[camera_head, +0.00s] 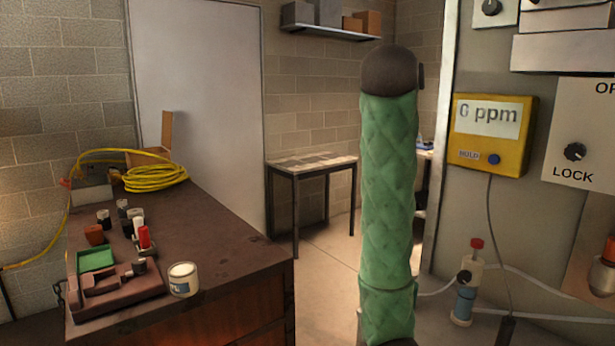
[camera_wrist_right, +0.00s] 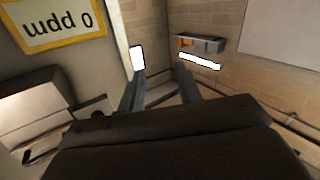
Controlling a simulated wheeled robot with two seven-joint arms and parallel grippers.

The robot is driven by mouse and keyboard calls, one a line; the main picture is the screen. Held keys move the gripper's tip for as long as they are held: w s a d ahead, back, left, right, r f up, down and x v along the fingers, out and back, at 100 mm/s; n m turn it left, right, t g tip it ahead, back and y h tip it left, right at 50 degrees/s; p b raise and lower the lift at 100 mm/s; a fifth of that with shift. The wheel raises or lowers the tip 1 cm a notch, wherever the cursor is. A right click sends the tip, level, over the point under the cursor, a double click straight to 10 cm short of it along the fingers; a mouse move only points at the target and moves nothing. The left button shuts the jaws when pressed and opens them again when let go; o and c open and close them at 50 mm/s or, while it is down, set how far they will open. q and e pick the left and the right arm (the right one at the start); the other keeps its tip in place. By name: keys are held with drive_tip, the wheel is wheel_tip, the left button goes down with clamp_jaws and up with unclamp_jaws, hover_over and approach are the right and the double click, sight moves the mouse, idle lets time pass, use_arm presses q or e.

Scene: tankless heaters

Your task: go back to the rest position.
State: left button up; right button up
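A green padded arm of mine (camera_head: 388,190) with a dark rounded top stands upright in the middle of the head view. My right gripper (camera_wrist_right: 168,60) shows in the right wrist view, its two grey fingers with white tips spread apart. Nothing is between the fingers, and they point into the open room. No gripper shows in the head view. My left gripper is in neither view.
A brown workbench (camera_head: 215,232) at left bears a yellow hose coil (camera_head: 155,177), a tray (camera_head: 120,298) and a white can (camera_head: 183,279). A yellow ppm meter (camera_head: 490,135) hangs on the right panel. A small table (camera_head: 312,162) stands behind. Floor between is clear.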

drive_tip(key=s+a+f+n+g+y+p, duration=0.1)
drive_tip(key=s+a+f+n+g+y, duration=0.2)
drive_tip(key=f, duration=1.1)
drive_tip(key=s+a+f+y+p, duration=0.15)
drive_tip(key=s+f, duration=0.25)
drive_tip(key=f, duration=1)
drive_tip(key=s+a+f+n+g+y, duration=0.1)
drive_tip(key=s+f+n+g+y, duration=0.2)
drive_tip(key=f, duration=1.2)
drive_tip(key=s+f+m+g+p, duration=0.15)
drive_tip(key=s+f+g, duration=0.25)
drive_tip(key=s+f, duration=1.6)
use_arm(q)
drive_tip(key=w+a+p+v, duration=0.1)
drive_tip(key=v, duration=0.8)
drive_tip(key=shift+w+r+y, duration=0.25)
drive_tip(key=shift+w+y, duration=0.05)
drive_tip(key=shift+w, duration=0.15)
use_arm(e)
drive_tip(key=s+d+f+g, duration=0.1)
drive_tip(key=s+f+g, duration=0.3)
drive_tip(key=s+f, duration=1)
drive_tip(key=s, duration=0.3)
drive_tip(key=shift+s+d+f, duration=0.15)
drive_tip(key=shift+s+d, duration=0.1)
drive_tip(key=shift+s, duration=0.15)
